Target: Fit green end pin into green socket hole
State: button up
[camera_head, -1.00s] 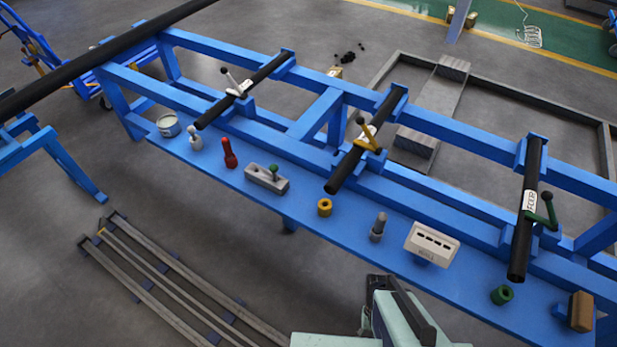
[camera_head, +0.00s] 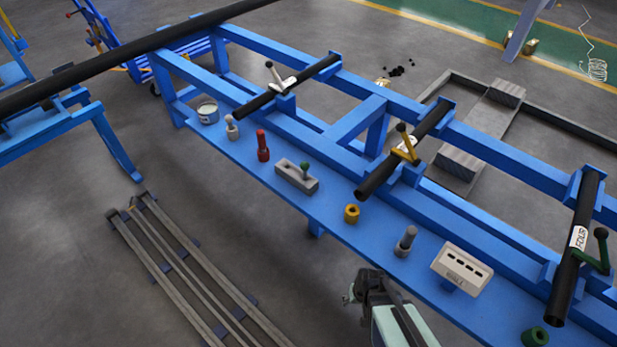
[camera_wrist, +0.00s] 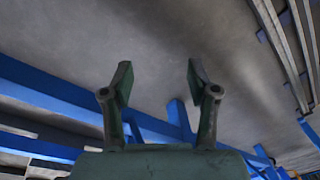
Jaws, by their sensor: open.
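A small green-topped pin (camera_head: 304,168) stands in a grey block (camera_head: 291,178) on the blue bench's front shelf, left of centre in the head view. A green ring-shaped piece with a hole (camera_head: 536,337) sits at the shelf's lower right, partly cut off by the picture edge. I cannot tell for sure which piece is the task's socket. My gripper (camera_head: 361,288) is in front of the shelf, to the lower right of the grey block and apart from it. In the wrist view my gripper (camera_wrist: 158,80) is open and empty, with grey floor and blue beams beyond.
On the shelf (camera_head: 335,220) stand a tin (camera_head: 207,112), a red piece (camera_head: 263,147), a yellow ring (camera_head: 351,214), a grey peg (camera_head: 405,243) and a slotted white box (camera_head: 462,266). Black tubes with levers overhang it. Rails (camera_head: 190,270) lie on the floor at left.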

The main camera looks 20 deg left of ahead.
jog(key=w+a+r+n+t+y+b, duration=0.1)
jog(key=w+a+r+t+b, duration=0.1)
jog(key=w+a, duration=0.35)
jog(key=w+a+r+t+y+b, duration=0.1)
jog(key=w+a+r+y+b, duration=0.1)
jog(key=a, duration=0.7)
jog(key=w+a+r+n+t+y+b, duration=0.1)
jog(key=w+a+r+t+b, duration=0.1)
jog(key=w+a, duration=0.35)
jog(key=a+r+t+y+b, duration=0.2)
jog(key=a+r+y+b, duration=0.25)
jog(key=a+r, duration=0.9)
jog(key=w+d+r+n+t+b, duration=0.15)
jog(key=w+r+b, duration=0.25)
jog(key=r+b, duration=0.55)
jog(key=s+d+r+n+b, duration=0.1)
jog(key=d+r+b, duration=0.4)
jog(key=d, duration=0.3)
jog(key=s+d+r+b, duration=0.2)
jog(key=d+r+b, duration=0.2)
jog(key=d+r, duration=0.25)
jog(key=p+x, duration=0.6)
jog(key=p, duration=0.6)
jog(key=shift+w+d+t, duration=0.2)
jog(key=shift+w+t, duration=0.15)
jog(key=shift+w, duration=0.2)
